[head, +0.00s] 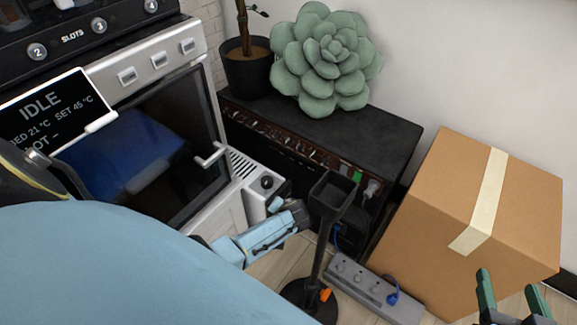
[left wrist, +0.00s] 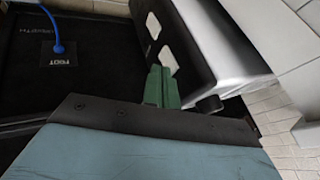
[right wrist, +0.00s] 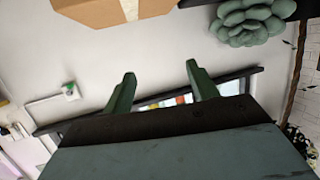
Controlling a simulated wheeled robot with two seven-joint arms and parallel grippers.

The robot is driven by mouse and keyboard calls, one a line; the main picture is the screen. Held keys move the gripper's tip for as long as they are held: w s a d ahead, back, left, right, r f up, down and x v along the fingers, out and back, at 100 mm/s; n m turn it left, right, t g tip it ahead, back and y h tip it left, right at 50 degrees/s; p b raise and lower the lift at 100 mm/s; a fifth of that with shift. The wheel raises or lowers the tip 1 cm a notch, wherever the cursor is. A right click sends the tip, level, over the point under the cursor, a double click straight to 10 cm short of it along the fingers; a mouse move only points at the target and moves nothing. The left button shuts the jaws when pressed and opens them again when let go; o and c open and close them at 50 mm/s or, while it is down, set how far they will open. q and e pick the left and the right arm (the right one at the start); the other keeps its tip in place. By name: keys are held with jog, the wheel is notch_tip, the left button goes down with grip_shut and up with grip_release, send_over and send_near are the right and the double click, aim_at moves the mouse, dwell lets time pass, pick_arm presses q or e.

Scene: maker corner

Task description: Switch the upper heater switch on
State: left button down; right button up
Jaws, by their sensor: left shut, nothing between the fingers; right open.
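A pale box (head: 255,190) with vents and a black knob stands beside the oven-like machine in the head view. In the left wrist view a pale body (left wrist: 225,45) carries a dark panel with two light square switches, one farther (left wrist: 153,25) and one nearer (left wrist: 168,62). I cannot tell which is the upper heater switch or how either is set. My left gripper (left wrist: 160,85) is shut and empty, its green fingertips close to the nearer switch; contact cannot be told. Its fingertips are hidden in the head view. My right gripper (head: 512,297) is open and empty at the lower right.
A black stand (head: 333,195) rises close beside my left gripper. A power strip (head: 370,290) lies on the floor, with a cardboard box (head: 480,210) to its right. A black cabinet (head: 385,135) carries a succulent (head: 325,60) and a pot (head: 247,75).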

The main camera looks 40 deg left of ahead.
pick_arm(q)
jog(key=p+v, duration=0.5)
jog(key=v, duration=0.1)
jog(key=shift+s+d, duration=0.15)
jog(key=shift+d, duration=0.2)
pick_arm(e)
jog(key=s+d+f+g+h, duration=0.1)
jog(key=s+d+f+g, duration=0.2)
jog(key=s+f+g, duration=0.2)
jog(key=s+d+f+g+h, duration=0.2)
jog(key=s+d+f+g, duration=0.2)
jog(key=f, duration=0.5)
jog(key=s+g, duration=0.2)
jog(key=s, duration=0.1)
jog(key=shift+s+f+m+h, duration=0.2)
jog(key=shift+m+h, duration=0.1)
jog(key=shift+m, duration=0.1)
pick_arm(q)
jog(key=shift+r, duration=0.1)
